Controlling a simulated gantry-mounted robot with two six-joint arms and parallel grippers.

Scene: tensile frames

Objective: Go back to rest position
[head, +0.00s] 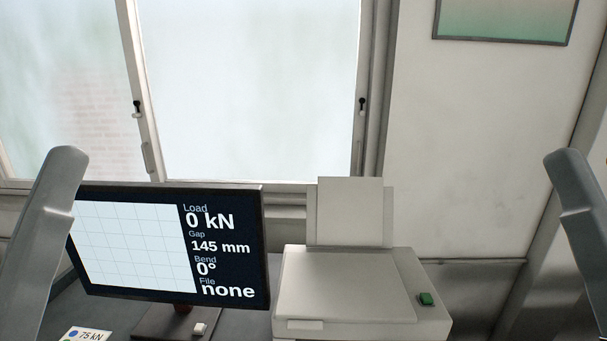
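Only the head view is given. A grey link of my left arm rises at the left edge and overlaps the left side of the monitor. A grey link of my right arm shows at the right edge, in front of the wall. No fingertips of either gripper are in view, so what they hold cannot be seen.
A monitor (220,278) on a dark desk reads Load 0 kN, Gap 145 mm, Bend 0°, File none. A pale printer (345,285) with a green button (426,299) stands to its right. A card (88,334) marked 75 kN lies at lower left. Windows (250,90) are behind.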

